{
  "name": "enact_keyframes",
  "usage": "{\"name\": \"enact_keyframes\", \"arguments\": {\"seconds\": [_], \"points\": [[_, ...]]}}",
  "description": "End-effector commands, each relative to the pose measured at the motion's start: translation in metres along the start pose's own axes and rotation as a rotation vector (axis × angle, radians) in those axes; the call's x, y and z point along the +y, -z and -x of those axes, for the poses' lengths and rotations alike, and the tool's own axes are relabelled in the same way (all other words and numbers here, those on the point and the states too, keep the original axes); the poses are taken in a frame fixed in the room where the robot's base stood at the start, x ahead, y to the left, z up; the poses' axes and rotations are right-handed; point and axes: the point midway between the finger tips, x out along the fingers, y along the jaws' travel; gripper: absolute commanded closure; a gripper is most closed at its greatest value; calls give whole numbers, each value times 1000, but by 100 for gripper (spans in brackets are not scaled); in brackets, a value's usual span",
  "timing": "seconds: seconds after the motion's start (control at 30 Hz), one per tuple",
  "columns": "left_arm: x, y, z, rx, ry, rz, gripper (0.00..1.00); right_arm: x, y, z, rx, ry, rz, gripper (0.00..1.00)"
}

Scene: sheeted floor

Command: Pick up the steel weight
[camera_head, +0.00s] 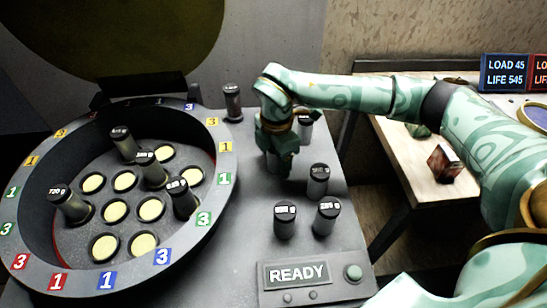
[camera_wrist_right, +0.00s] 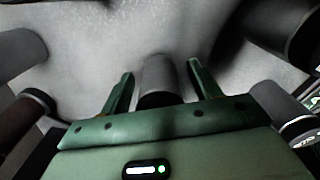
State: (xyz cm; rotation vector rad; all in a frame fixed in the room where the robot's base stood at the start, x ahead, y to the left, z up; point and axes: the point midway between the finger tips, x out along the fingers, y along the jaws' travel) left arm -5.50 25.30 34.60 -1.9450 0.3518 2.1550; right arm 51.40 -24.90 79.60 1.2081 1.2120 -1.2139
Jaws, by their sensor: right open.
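My right gripper (camera_head: 279,163) is low over the grey console, among the standing weights. In the right wrist view its two green fingers (camera_wrist_right: 160,75) are apart, with a grey metal-looking cylindrical weight (camera_wrist_right: 157,76) between them. Small gaps seem to show on both sides of it. In the head view this weight is mostly hidden behind the gripper. Other dark-capped weights stand nearby: one to the right (camera_head: 318,182), one behind (camera_head: 305,127), and two in front (camera_head: 284,222) (camera_head: 327,217). My left gripper is out of view.
A round dial tray (camera_head: 225,160) with numbered tiles fills the left; several weights stand among its pale discs. Another weight (camera_head: 232,103) stands at the back. A READY panel (camera_head: 300,276) is at the front. A wooden table (camera_head: 415,165) is beyond the gap at right.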

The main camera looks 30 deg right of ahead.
Motion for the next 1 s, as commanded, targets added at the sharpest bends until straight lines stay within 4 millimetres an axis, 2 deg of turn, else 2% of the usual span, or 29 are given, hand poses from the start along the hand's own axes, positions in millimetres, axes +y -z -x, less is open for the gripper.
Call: {"name": "enact_keyframes", "arguments": {"seconds": [0.03, 0.2, 0.23, 0.4, 0.43, 0.77, 0.87, 1.0], "points": [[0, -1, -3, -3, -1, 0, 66, 0, 0, -5, 0, 1, 0, 37], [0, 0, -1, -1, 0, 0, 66, 0, 0, -2, 0, -4, 0, 37], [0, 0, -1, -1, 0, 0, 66, 0, 0, -2, 0, -4, 0, 40], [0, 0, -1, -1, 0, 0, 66, 0, 0, -2, 0, -3, 0, 87], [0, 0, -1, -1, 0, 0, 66, 0, 0, -2, 0, -3, 0, 92], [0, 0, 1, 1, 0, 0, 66, 1, 0, 2, 0, -5, 0, 92], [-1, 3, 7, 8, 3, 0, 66, 1, 0, 12, 0, -7, -1, 91], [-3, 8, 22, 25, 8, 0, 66, 1, 0, 39, 0, -13, 0, 91]]}}
